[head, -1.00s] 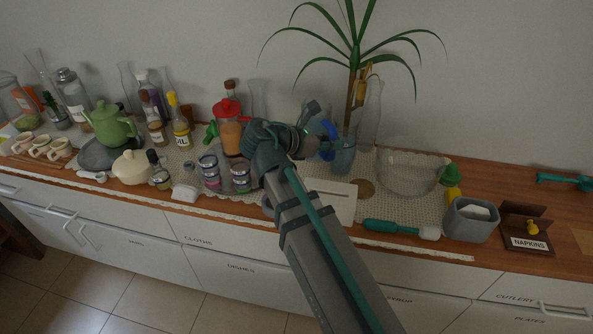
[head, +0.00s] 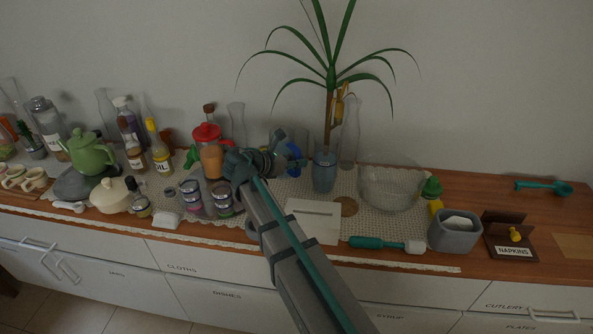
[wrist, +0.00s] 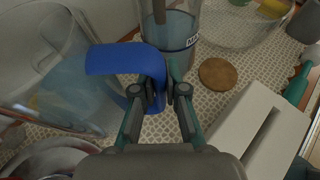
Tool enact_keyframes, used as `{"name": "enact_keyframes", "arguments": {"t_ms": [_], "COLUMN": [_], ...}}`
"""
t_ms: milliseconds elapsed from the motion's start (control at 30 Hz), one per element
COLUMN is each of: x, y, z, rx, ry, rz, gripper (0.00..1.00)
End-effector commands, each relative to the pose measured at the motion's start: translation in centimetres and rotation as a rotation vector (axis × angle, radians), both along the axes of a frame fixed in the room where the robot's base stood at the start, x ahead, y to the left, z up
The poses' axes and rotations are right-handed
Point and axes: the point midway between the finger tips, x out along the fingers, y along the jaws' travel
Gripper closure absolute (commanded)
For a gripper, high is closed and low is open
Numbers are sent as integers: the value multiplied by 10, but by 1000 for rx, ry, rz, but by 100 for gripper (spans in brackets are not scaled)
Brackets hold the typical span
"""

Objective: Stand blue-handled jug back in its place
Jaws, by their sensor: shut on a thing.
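The blue-handled jug has a clear, see-through body (wrist: 40,62) at the left of the wrist view and a broad blue handle (wrist: 125,60). My gripper (wrist: 165,88) is shut on the handle, with the jug's body to the left of the fingers. In the head view the blue handle (head: 299,164) shows just left of the plant's vase, and my gripper (head: 290,158) is beside it. My arm and the clear glass make the body hard to see there. I cannot tell whether its base touches the cloth or exactly how upright it is.
The plant vase (head: 324,173) stands close right of the jug. A round cork mat (head: 349,206), a white box (head: 314,222) and a glass bowl (head: 388,188) lie further right. A red-lidded jar (head: 207,133) and stacked tins (head: 222,196) crowd the left. The cork mat is bare.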

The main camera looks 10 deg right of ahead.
Motion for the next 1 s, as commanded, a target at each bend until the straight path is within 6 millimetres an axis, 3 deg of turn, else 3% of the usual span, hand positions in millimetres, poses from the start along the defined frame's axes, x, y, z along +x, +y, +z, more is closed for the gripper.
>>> {"name": "enact_keyframes", "arguments": {"t_ms": [467, 700, 1000], "x": [25, 23, 23], "y": [-1, -1, -1], "z": [-28, -53, -56], "rx": [-3, -2, -1], "ry": [-2, -3, -4], "rz": [-1, -1, 0], "gripper": [100, 100, 100]}}
